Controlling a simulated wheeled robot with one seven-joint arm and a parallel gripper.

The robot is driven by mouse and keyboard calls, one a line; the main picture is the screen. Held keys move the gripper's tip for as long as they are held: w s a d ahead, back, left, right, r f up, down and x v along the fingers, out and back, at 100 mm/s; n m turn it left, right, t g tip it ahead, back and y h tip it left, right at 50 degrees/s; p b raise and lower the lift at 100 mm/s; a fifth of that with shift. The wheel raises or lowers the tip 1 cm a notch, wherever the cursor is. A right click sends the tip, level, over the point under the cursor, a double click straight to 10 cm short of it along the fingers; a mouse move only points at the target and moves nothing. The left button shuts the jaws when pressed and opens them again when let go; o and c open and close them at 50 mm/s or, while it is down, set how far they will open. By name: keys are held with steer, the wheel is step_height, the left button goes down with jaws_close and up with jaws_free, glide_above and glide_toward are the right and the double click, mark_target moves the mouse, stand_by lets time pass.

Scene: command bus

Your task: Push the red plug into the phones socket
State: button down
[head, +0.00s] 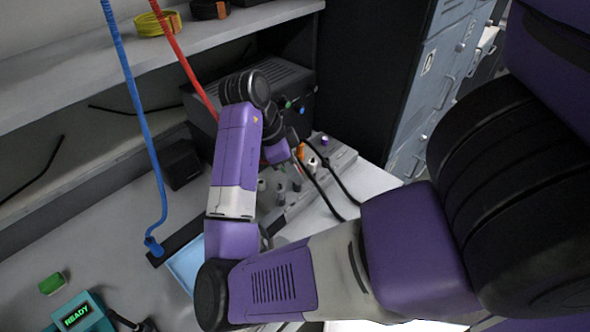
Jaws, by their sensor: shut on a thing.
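The red cord (180,55) hangs from above and runs down behind my arm. A bit of red shows again beside my wrist. My gripper (286,162) points down over the grey panel unit (325,165) at the back of the desk. It is shut on the red plug at the cord's end, but my arm and wrist hide the fingertips and most of the plug. The panel carries several knobs and sockets. I cannot make out the phones socket, or whether the plug touches it.
A blue cord (135,90) hangs at left, its plug (153,246) low over the desk. A dark box (285,78) stands behind the panel. Black cables (322,192) cross in front. A teal READY device (80,315) and green block (52,283) lie front left. A shelf overhangs the desk.

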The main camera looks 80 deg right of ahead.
steer(key=shift+f+b, duration=0.55)
steer(key=shift+f, duration=0.1)
stand_by(0.4)
steer(key=c, duration=1.2)
jaws_free()
steer(key=shift+o, duration=0.2)
steer(key=shift+r+p, duration=3.65)
steer(key=shift+r, duration=0.45)
steer(key=shift+f, duration=0.1)
